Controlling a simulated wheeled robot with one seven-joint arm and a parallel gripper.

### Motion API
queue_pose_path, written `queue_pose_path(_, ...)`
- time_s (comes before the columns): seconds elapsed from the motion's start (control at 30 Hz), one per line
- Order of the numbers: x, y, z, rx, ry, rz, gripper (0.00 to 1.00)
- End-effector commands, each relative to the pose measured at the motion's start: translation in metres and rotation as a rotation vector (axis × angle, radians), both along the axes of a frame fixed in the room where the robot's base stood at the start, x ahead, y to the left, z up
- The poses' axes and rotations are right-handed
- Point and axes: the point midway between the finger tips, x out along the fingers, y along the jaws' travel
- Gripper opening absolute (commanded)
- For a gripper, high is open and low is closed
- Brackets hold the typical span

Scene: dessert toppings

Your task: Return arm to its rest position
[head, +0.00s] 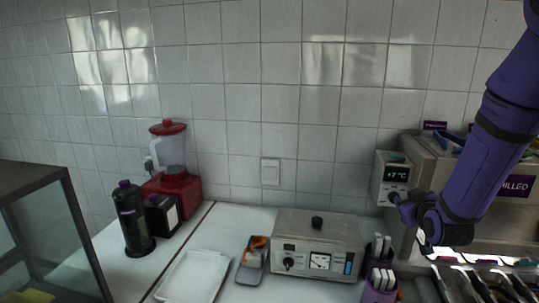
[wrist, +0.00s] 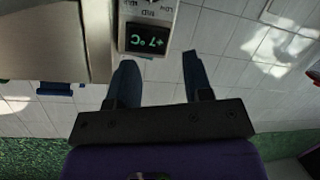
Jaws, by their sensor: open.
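My purple arm comes down from the upper right in the head view. My gripper (head: 424,235) is at its lower end, in front of the chilled topping unit. In the wrist view my gripper (wrist: 158,78) shows two dark fingers spread apart with nothing between them. The unit's temperature display (wrist: 148,40) reads +7 °C, beyond the fingertips. The same display box (head: 393,176) shows left of the arm in the head view.
The chilled unit (head: 418,165) has a row of topping bins (head: 480,282) at lower right. A metal appliance with a dial (head: 318,246), a white tray (head: 193,277), a red blender (head: 172,187) and a black dispenser (head: 131,217) stand on the counter. The tiled wall is behind.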

Motion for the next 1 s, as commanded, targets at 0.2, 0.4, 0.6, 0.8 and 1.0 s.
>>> queue_pose_path(0.2,-0.017,0.012,0.038,0.064,0.112,-0.008,0.46)
queue_pose_path(0.4,-0.044,0.024,0.069,0.122,0.221,-0.018,0.46)
queue_pose_path(0.6,-0.08,0.035,0.096,0.176,0.334,-0.032,0.46)
queue_pose_path(0.8,-0.124,0.047,0.121,0.227,0.446,-0.05,0.46)
queue_pose_path(1.0,-0.176,0.057,0.142,0.271,0.56,-0.07,0.46)
